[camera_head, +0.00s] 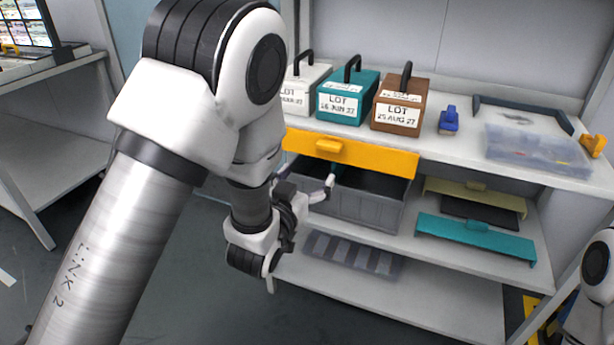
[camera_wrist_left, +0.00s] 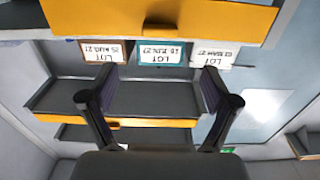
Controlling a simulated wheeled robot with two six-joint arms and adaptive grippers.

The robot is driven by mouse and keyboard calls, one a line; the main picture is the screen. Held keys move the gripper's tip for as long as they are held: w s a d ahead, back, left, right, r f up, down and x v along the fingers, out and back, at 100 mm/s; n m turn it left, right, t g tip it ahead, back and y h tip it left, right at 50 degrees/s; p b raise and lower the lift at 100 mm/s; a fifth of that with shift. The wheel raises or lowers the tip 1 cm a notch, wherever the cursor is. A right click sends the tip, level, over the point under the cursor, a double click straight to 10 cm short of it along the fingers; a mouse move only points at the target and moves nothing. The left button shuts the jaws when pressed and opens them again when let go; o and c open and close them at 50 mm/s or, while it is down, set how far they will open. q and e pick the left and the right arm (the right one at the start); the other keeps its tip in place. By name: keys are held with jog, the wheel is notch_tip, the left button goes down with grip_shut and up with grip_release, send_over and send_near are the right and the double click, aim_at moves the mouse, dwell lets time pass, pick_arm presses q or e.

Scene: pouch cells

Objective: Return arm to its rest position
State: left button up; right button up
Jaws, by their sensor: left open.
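My left arm comes in from the left and fills much of the head view. My left gripper (camera_head: 322,188) is in front of the grey bin (camera_head: 365,208) with the orange front (camera_head: 395,160), under the worktop. In the left wrist view my left gripper (camera_wrist_left: 160,85) is open, with its two dark fingers wide apart and nothing between them. That view is upside down, with an orange panel (camera_wrist_left: 200,18) across its top. My right arm (camera_head: 597,275) shows only in part at the right edge; its gripper is out of view.
On the worktop (camera_head: 455,148) stand a white box (camera_head: 297,92), a teal box (camera_head: 345,98), a brown box (camera_head: 398,105), a blue item (camera_head: 449,121) and a clear tray (camera_head: 535,150). A teal panel (camera_head: 475,240) lies on the shelf below. Open floor lies at the left.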

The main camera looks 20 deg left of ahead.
dwell(0.4)
pick_arm(q)
jog(key=s+a+f+g, duration=0.15)
jog(key=s+f, duration=0.25)
jog(key=f, duration=0.4)
jog(key=s+a+f+n+g+y, duration=0.1)
jog(key=s+f+g, duration=0.2)
jog(key=f, duration=0.6)
jog(key=s+a+f+g, duration=0.1)
jog(key=s+f+g, duration=0.25)
jog(key=f, duration=0.45)
jog(key=s+f+g, duration=0.5)
jog(key=s+f, duration=0.1)
jog(key=s, duration=0.5)
jog(key=s+f+g, duration=0.4)
jog(key=s+f, duration=0.2)
jog(key=s, duration=0.5)
notch_tip(320, 180, up, 25)
jog(key=s+g+p, duration=0.1)
jog(key=p, duration=2.3)
jog(key=shift+a+f+p, duration=0.15)
jog(key=shift+a+p, duration=0.15)
jog(key=shift+p, duration=0.05)
